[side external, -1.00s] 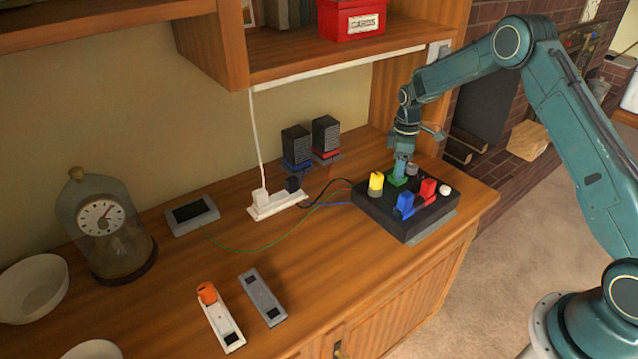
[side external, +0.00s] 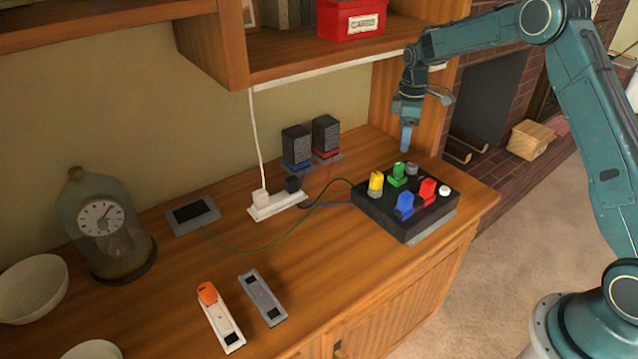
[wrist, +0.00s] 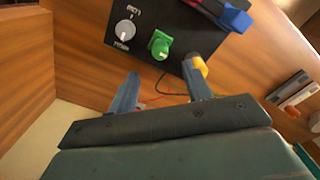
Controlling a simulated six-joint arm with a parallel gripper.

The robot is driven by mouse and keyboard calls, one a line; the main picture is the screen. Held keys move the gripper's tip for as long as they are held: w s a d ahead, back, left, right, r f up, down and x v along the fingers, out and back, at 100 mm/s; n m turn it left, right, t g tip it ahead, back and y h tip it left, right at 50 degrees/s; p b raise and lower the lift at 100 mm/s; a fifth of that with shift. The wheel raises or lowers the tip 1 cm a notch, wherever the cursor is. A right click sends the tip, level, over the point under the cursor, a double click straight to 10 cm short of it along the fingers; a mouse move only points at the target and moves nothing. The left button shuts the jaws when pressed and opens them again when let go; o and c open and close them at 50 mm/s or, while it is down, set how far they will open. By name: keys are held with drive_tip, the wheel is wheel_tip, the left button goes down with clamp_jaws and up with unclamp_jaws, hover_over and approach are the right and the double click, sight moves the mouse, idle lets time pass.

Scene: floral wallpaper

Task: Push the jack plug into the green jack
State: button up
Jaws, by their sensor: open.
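The black box (side external: 385,213) sits near the right end of the wooden counter. A green piece (side external: 398,173) stands upright toward its back; in the wrist view it (wrist: 160,45) looks like a round green base with a raised grip. I cannot tell whether this is a jack with a plug seated in it or a knob. My gripper (side external: 405,140) is above and behind the green piece, apart from it. In the wrist view my gripper (wrist: 162,82) is open with nothing between its fingers. No separate loose jack plug can be made out.
The box also carries a yellow piece (side external: 376,183), a blue one (side external: 405,205), a red one (side external: 428,191), a grey knob (wrist: 125,31) and a white button (side external: 445,191). A power strip (side external: 277,205) and speakers (side external: 326,136) stand to the left. A shelf (side external: 320,60) hangs above.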

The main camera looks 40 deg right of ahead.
drive_tip(key=shift+r, duration=2.25)
drive_tip(key=s+a+r+m+t, duration=0.1)
drive_tip(key=s+a+r+m, duration=0.1)
drive_tip(key=s+a+r, duration=0.45)
drive_tip(key=s+a+r+m+t, duration=0.2)
drive_tip(key=s+a+r, duration=0.1)
drive_tip(key=s+r, duration=0.6)
drive_tip(key=s+a+f+m+t, duration=0.1)
drive_tip(key=s+a+m, duration=0.1)
drive_tip(key=s, duration=0.8)
drive_tip(key=s+a+m+t, duration=0.1)
drive_tip(key=s+a+m, duration=0.1)
drive_tip(key=s, duration=0.8)
drive_tip(key=shift+a+f+t, duration=0.3)
drive_tip(key=shift+a+f, duration=0.1)
drive_tip(key=shift+a, duration=0.35)
